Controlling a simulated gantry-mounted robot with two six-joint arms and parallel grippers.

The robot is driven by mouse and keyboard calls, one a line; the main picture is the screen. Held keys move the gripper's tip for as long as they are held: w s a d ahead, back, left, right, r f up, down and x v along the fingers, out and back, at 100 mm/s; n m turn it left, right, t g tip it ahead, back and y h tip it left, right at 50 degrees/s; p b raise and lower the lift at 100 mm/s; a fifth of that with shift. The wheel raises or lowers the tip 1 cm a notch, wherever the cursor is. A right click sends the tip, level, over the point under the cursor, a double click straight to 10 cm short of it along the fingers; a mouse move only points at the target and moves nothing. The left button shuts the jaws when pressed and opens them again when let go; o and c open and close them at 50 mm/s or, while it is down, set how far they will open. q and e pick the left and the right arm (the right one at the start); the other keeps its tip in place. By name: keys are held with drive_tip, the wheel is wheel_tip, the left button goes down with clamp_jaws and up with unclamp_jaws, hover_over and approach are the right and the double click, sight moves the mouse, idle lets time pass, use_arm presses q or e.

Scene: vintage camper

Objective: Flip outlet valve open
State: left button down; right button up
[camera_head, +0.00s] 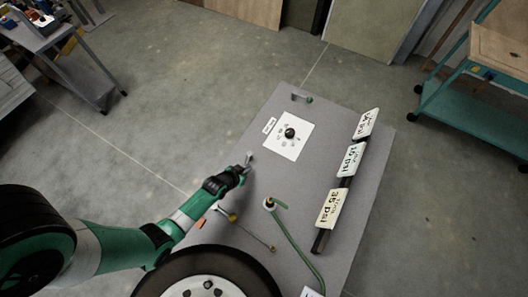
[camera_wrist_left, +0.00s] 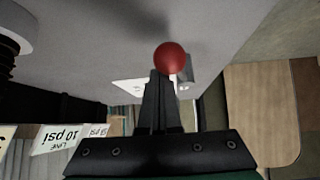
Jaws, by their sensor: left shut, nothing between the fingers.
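My left gripper (camera_head: 246,163) is over the left edge of the grey board, its fingers pointing up the picture. In the left wrist view its fingers (camera_wrist_left: 160,100) are shut together with nothing between them. A round red knob (camera_wrist_left: 169,58) shows just past the fingertips, with a grey metal part (camera_wrist_left: 186,73) beside it. I cannot tell whether the fingers touch the knob, or whether it belongs to the outlet valve. A fitting with a green lever (camera_head: 270,203) and a green hose lies to the gripper's lower right. My right gripper is not in view.
The grey board (camera_head: 345,115) carries a white panel with a black knob (camera_head: 290,133), several psi signs (camera_head: 330,208) on a dark rail, and a brass fitting (camera_head: 227,214). A teal cart (camera_head: 478,110) is at right.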

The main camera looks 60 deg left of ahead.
use_arm(q)
drive_tip(key=shift+s+f, duration=0.15)
drive_tip(key=shift+s, duration=0.1)
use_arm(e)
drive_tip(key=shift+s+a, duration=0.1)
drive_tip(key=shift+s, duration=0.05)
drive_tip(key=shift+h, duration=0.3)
